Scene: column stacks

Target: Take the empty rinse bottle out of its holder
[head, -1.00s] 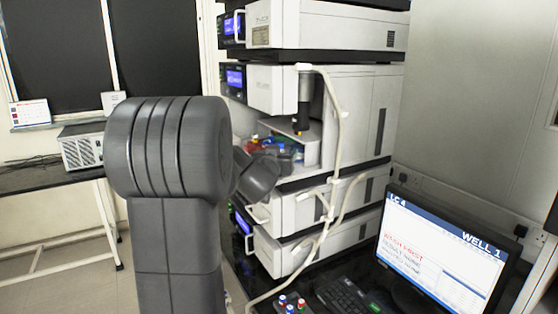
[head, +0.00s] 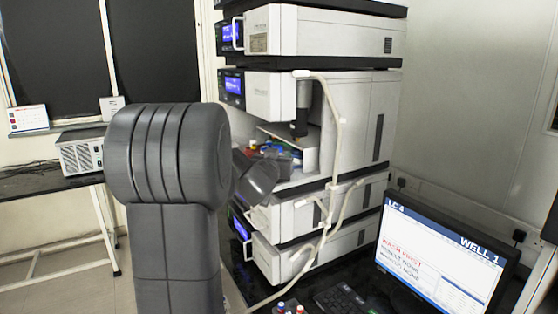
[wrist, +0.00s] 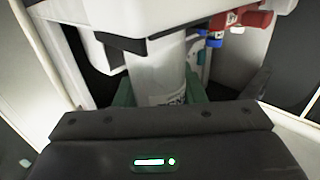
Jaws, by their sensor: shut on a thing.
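In the wrist view, the two green fingers of my gripper (wrist: 160,92) are closed on the sides of a pale, round bottle (wrist: 158,62) with a printed label. The dark gripper body covers the near end of the bottle. The other end meets a white part with black edges, and I cannot tell whether the bottle sits in its holder or is clear of it. In the head view my own arm hides the bottle and most of the gripper, in front of the open bay of the instrument stack (head: 345,120).
Red and blue fittings (wrist: 240,18) are close behind the bottle in the wrist view. In the head view, a pale hose (head: 338,130) runs down the stack's front. A monitor (head: 440,255), keyboard (head: 343,298) and small coloured-cap vials (head: 290,307) are at lower right.

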